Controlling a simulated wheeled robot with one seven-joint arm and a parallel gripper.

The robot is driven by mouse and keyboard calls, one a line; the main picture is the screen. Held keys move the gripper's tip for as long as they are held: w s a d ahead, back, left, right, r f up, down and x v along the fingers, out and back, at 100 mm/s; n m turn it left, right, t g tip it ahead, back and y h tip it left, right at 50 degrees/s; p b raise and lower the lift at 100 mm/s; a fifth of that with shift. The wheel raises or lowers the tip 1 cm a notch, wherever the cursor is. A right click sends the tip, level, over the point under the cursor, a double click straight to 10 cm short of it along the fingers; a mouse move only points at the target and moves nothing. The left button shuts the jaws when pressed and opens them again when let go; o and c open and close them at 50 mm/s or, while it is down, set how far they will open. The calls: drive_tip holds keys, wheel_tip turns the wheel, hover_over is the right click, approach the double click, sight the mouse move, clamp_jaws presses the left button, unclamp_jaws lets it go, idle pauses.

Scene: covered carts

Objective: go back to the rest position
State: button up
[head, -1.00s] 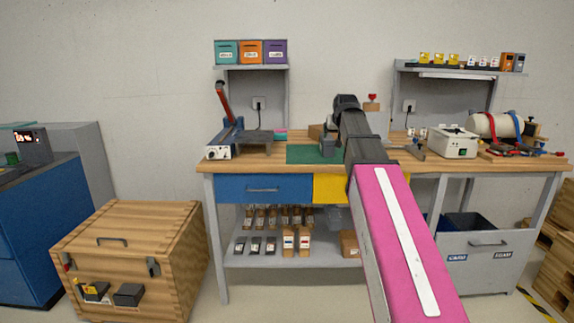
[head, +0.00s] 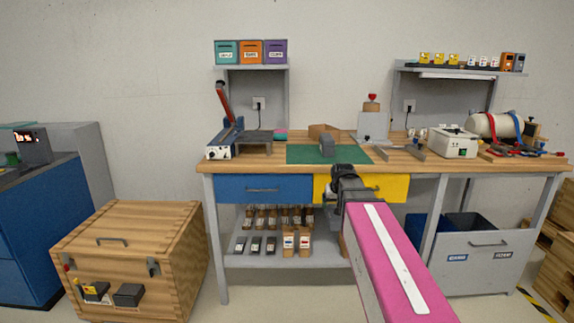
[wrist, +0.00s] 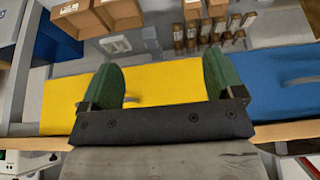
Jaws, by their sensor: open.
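My gripper (wrist: 161,85) shows in the wrist view with its two green fingers apart and nothing between them. Behind the fingers in that view is the yellow drawer front (wrist: 180,82) with its handle. In the head view my pink arm reaches from the lower right up to the bench's front edge, and its dark wrist is in front of the yellow drawer (head: 393,187). The fingers are hidden in the head view.
The workbench (head: 440,165) carries a green mat (head: 305,154), a red-handled press (head: 224,125) and a white box (head: 452,142). A blue drawer (head: 240,188) is left of the yellow one. A wooden crate (head: 150,225) stands on the floor at left.

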drive_tip(key=s+f+g, duration=0.4)
drive_tip(key=s+f, duration=1.5)
drive_tip(key=f, duration=0.2)
drive_tip(key=shift+a+g, duration=0.15)
drive_tip(key=shift+g, duration=0.15)
